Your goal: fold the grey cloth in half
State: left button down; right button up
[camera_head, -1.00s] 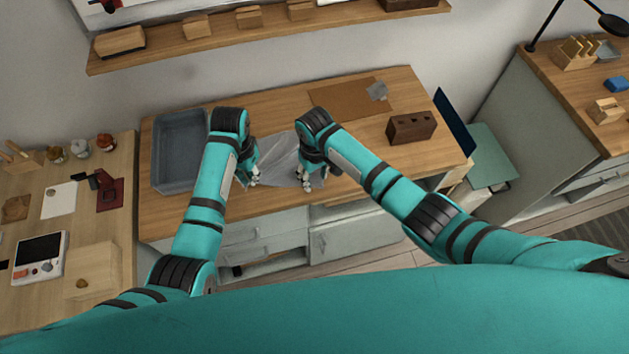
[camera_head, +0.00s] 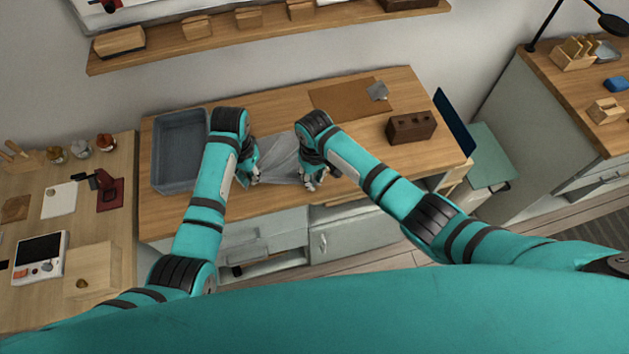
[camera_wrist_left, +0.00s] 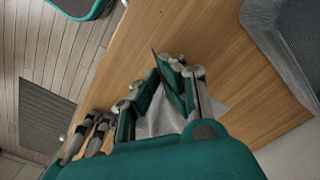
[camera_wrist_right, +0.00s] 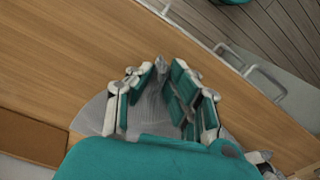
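The grey cloth (camera_head: 278,160) lies creased on the wooden worktop between my two grippers, partly hidden by them and the arms. My left gripper (camera_head: 250,179) is at its front left; in the left wrist view its fingertips (camera_wrist_left: 160,72) come together on a piece of the cloth (camera_wrist_left: 157,122), and a small tip of cloth sticks out past them. My right gripper (camera_head: 316,181) is at its front right, near the worktop's front edge.
A grey-blue bin (camera_head: 158,178) stands left of the cloth. Behind right are a brown mat (camera_head: 335,100), a small grey piece (camera_head: 377,92) and a brown block with holes (camera_head: 411,128). The worktop (camera_head: 375,160) is clear to the right of the cloth.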

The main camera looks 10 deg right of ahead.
jog(key=shift+f, duration=0.1)
grip_shut()
notch_tip(320, 180, up, 5)
jog(key=shift+r, duration=0.1)
dwell(0.3)
